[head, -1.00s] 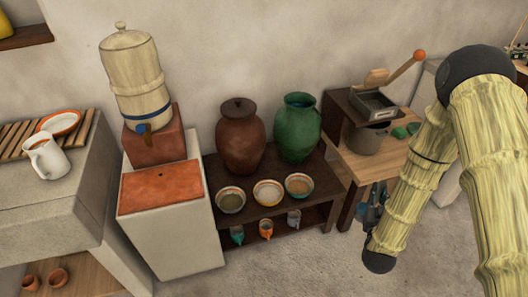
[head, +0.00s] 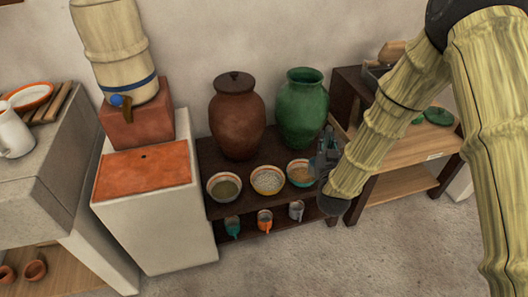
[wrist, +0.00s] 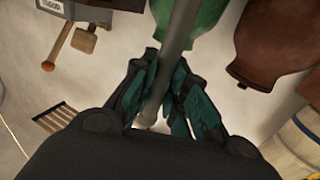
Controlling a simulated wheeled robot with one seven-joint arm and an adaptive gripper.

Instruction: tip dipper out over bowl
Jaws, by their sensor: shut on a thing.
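My gripper (head: 326,160) is at the right end of the dark shelf unit, beside the rightmost bowl. In the wrist view its teal-lined fingers (wrist: 167,85) are shut on a long grey rod, which I take to be the dipper's handle (wrist: 180,32). The dipper's cup does not show clearly in either view. Three striped bowls stand in a row on the unit: one with greenish contents (head: 224,187), one with pale grains (head: 267,181) and one with tan contents (head: 300,173). The gripper partly covers the right bowl.
A brown lidded jar (head: 237,120) and a green jar (head: 301,112) stand behind the bowls. Three small jugs, teal (head: 232,226), orange (head: 265,220) and grey (head: 296,210), sit on the lower shelf. A wooden table (head: 410,150) is at right. Floor in front is clear.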

